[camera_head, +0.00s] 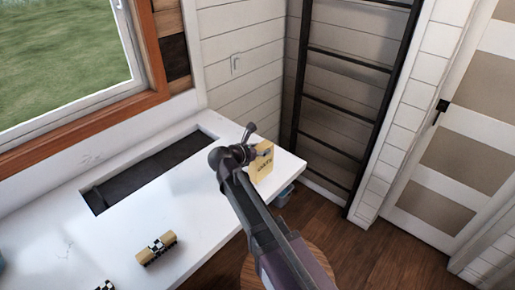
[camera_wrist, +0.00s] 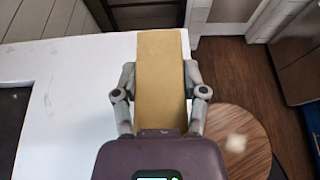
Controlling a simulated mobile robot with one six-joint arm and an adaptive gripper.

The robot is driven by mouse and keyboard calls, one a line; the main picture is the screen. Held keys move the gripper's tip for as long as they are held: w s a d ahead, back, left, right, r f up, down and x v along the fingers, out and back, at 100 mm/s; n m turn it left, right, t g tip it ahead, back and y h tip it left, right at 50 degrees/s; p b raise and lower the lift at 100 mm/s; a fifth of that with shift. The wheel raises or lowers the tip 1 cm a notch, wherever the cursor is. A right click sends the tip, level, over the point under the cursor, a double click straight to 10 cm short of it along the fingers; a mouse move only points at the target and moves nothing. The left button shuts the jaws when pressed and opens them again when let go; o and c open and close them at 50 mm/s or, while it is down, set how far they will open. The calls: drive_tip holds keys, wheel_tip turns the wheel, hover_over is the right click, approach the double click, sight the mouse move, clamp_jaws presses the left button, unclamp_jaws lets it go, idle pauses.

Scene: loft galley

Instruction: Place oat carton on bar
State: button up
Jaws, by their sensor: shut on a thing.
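The oat carton (camera_head: 262,165) is tan with dark lettering. It is between the fingers of my gripper (camera_head: 252,146), near the right end of the white bar (camera_head: 205,222). In the wrist view the carton (camera_wrist: 160,80) shows as a long tan face between both fingers of my gripper (camera_wrist: 160,92), which is shut on it. The bar (camera_wrist: 75,90) lies beneath and to the left, and the carton is at its right edge. I cannot tell whether the carton's base touches the bar. My arm hides part of the carton in the head view.
A dark recessed trough (camera_head: 150,170) runs along the bar by the window. A tan package with a checkered band (camera_head: 157,248) lies at the front. A round wooden stool top (camera_wrist: 235,140) is to the right, below the bar. A black ladder (camera_head: 345,105) stands behind.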

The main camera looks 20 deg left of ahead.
drive_tip(key=w+a, duration=0.1)
drive_tip(key=w, duration=0.2)
drive_tip(key=w+a, duration=0.1)
drive_tip(key=shift+w+a+f, duration=0.15)
drive_tip(key=shift+a+f, duration=0.1)
drive_tip(key=shift+a, duration=0.1)
drive_tip(key=shift+w+a+f+b, duration=0.1)
drive_tip(key=shift+w+f+b, duration=0.1)
drive_tip(key=shift+f+b, duration=0.45)
drive_tip(key=shift+w+a+f+b, duration=0.15)
drive_tip(key=shift+f+b, duration=0.4)
drive_tip(key=shift+b, duration=0.15)
drive_tip(key=shift+w+a+f+b, duration=0.1)
drive_tip(key=shift+w+f+b, duration=0.1)
drive_tip(key=shift+f+b, duration=0.45)
drive_tip(key=shift+f, duration=0.1)
drive_tip(key=o, duration=0.9)
drive_tip(key=shift+o, duration=0.2)
drive_tip(key=shift+r, duration=0.2)
